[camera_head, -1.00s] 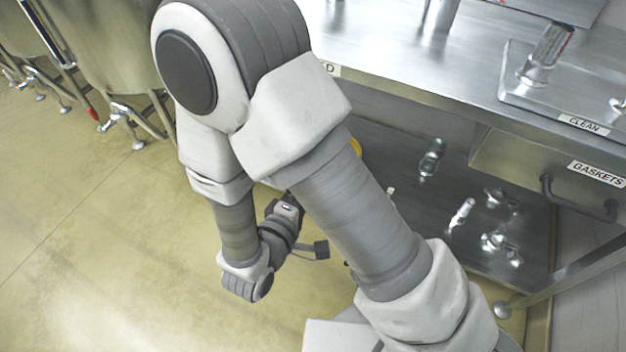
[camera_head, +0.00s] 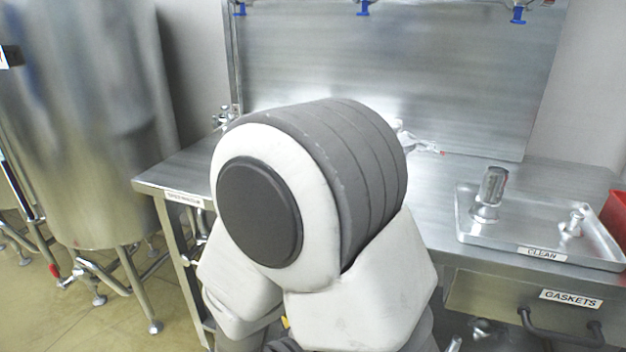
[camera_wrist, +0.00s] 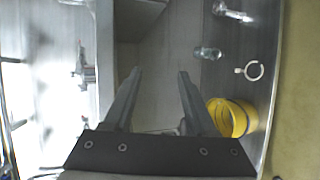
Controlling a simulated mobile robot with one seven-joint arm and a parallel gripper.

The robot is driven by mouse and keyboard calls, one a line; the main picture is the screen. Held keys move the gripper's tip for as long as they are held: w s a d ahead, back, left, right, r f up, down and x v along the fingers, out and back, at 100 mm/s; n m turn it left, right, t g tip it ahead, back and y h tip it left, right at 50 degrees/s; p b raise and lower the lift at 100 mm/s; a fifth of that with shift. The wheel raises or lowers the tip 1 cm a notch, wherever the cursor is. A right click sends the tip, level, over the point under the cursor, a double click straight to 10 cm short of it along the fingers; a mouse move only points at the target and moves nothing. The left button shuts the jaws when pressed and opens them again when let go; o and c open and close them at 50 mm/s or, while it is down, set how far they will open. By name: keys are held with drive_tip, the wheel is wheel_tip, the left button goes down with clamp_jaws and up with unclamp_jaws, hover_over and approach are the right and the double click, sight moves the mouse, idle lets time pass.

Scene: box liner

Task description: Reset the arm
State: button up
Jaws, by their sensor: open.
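My gripper (camera_wrist: 158,88) shows in the wrist view with its two fingers apart and nothing between them. It hangs over a grey metal surface that holds several fittings. In the head view my arm's large grey and white joint fills the middle and my gripper is hidden behind or below it.
In the wrist view a yellow ring-shaped thing (camera_wrist: 245,118) lies right of the fingers, near a clamp (camera_wrist: 250,70). In the head view a metal table (camera_head: 450,180) bears a tray labelled CLEAN (camera_head: 480,238), above a GASKETS drawer (camera_head: 480,296). A steel tank (camera_head: 90,130) stands left.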

drive_tip(key=s+d+r+m+g+y, duration=0.65)
drive_tip(key=s+d+m+g, duration=0.2)
drive_tip(key=s+d, duration=0.2)
wheel_tip(320, 180, up, 33)
drive_tip(key=a+t+y+p, duration=0.2)
drive_tip(key=t+y+p, duration=0.1)
drive_tip(key=p, duration=2.2)
drive_tip(key=shift+w+m+t+y, duration=0.35)
drive_tip(key=shift+w+m+y, duration=0.1)
drive_tip(key=shift+y, duration=0.2)
drive_tip(key=shift+r, duration=0.1)
